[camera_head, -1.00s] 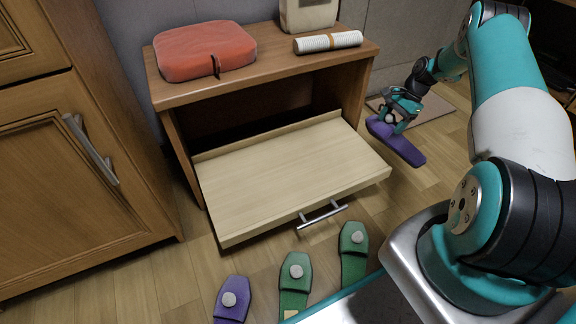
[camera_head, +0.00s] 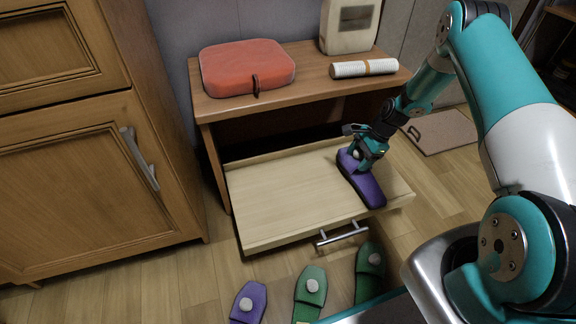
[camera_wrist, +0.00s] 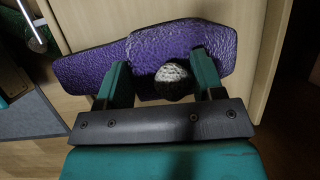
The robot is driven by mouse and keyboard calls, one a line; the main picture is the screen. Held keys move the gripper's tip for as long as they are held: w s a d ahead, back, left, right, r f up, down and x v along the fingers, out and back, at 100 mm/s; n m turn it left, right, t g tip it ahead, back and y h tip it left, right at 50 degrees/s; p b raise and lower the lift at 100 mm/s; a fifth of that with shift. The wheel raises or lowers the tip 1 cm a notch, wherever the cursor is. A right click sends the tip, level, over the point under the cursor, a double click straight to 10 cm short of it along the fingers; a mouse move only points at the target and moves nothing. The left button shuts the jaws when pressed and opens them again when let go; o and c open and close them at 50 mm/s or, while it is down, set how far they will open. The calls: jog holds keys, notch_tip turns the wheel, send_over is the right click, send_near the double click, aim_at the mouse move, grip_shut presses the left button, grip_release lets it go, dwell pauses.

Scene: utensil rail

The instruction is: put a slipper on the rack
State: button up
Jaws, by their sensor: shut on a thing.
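A purple slipper (camera_head: 367,188) is held by my gripper (camera_head: 362,152) at the right part of the pulled-out wooden rack board (camera_head: 285,195). In the wrist view the slipper (camera_wrist: 185,45) spans across my gripper (camera_wrist: 160,85), with its pale round knob (camera_wrist: 172,80) between the two teal fingers. I cannot tell whether the sole touches the board or hovers just above it. Another purple slipper (camera_head: 250,300) and two green slippers (camera_head: 311,290) (camera_head: 370,268) lie on the floor in front of the rack.
The bench top above the board carries a red cushion (camera_head: 247,67), a rolled white mat (camera_head: 364,68) and a beige box (camera_head: 349,25). A metal handle (camera_head: 342,233) sticks out at the board's front. A wooden cabinet (camera_head: 80,150) stands at the left. The board's left and middle are clear.

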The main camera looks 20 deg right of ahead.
jog(key=w+a+b, duration=0.1)
jog(key=a, duration=0.5)
jog(key=w+a+b, duration=0.1)
jog(key=a, duration=0.5)
jog(key=w+a+b, duration=0.1)
jog(key=a, duration=0.6)
jog(key=shift+w, duration=0.2)
jog(key=a, duration=0.1)
jog(key=a+b, duration=0.1)
jog(key=a, duration=0.1)
jog(key=shift+w+f+b, duration=0.2)
jog(key=shift+w+b, duration=0.1)
jog(key=shift+a+f+b, duration=0.1)
jog(key=shift+f+b, duration=0.45)
jog(key=shift+b, duration=0.15)
jog(key=shift+f, duration=0.15)
jog(key=o, duration=1.3)
jog(key=p+v, duration=0.4)
jog(key=v, duration=0.3)
jog(key=shift+r+p, duration=0.35)
jog(key=shift+r, duration=0.05)
